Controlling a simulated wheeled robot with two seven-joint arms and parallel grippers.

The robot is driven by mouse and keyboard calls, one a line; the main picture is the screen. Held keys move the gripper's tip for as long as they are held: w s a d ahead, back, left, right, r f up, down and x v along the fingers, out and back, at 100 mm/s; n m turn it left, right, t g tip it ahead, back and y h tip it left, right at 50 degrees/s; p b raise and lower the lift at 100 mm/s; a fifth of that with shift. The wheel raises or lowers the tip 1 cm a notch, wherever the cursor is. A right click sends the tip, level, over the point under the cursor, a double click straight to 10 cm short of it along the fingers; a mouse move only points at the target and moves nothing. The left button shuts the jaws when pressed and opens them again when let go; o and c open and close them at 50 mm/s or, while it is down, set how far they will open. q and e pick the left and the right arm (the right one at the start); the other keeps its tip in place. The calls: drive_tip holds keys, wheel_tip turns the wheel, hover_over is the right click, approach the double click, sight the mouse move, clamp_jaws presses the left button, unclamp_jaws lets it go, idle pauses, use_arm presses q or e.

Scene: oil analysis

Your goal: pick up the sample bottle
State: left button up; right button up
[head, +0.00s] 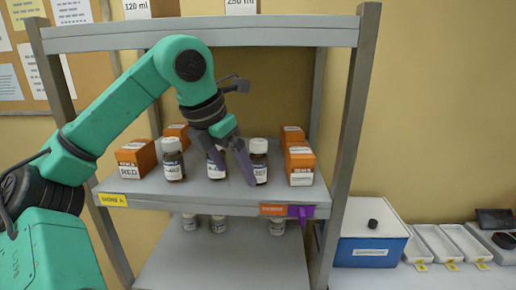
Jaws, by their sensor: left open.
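Three small dark sample bottles with white caps and labels stand upright on the middle shelf (135,188): a left bottle (173,160), a middle bottle (216,162) and a right bottle (260,162). My left gripper (237,174) reaches down from above with its fingers apart. One finger crosses in front of the middle bottle and partly hides it. The other finger comes down just left of the right bottle. I cannot tell whether either finger touches a bottle. My right gripper is not in view.
Orange boxes stand at the left (134,160) and right (299,166) of the shelf. More bottles (277,226) stand on the lower shelf. A purple item (301,212) is at the shelf's front edge. A blue-and-white cooler (368,240) and white trays (436,243) are at the right.

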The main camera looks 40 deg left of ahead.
sight(258, 165)
use_arm(q)
drive_tip(key=w+p, duration=0.1)
drive_tip(key=w, duration=0.2)
drive_tip(key=shift+r, duration=0.15)
drive_tip(key=w+p, duration=0.1)
drive_tip(key=w, duration=0.1)
drive_tip(key=w+a+p, duration=0.1)
drive_tip(key=w+p, duration=0.1)
drive_tip(key=shift+w, duration=0.35)
drive_tip(key=x, duration=0.3)
drive_tip(key=shift+s+d+f, duration=0.2)
drive_tip(key=shift+d+f, duration=0.05)
drive_tip(key=shift+d, duration=0.05)
drive_tip(key=shift+a, duration=0.15)
drive_tip(key=c, duration=0.7)
clamp_jaws()
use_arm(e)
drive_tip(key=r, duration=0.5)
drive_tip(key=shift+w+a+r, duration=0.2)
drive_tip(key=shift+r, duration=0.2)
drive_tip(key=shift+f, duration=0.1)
